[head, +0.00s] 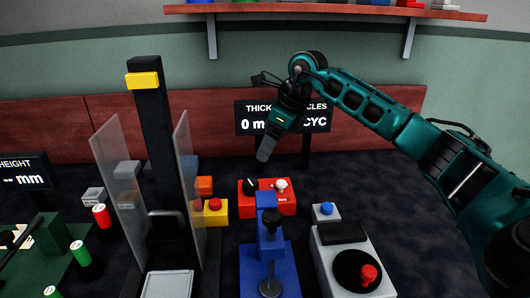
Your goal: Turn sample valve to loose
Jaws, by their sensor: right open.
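No part is clearly labelled as the sample valve. A red box (267,197) in the middle of the table carries a black knob (250,185) and a white knob (281,186); its small lettering is too small to read. In front of it stands a blue device (270,262) with a black knob (272,231) on top. My right gripper (270,128) is open and empty, above and behind the red box, in front of the display. It is apart from the knobs. My left gripper is not in view.
A display (310,117) stands behind. A grey unit (350,265) with a red knob and a small blue-button box (326,212) are at right. A yellow box (215,211) and a tall press with clear guards (118,190) are at left. A shelf (340,12) hangs above.

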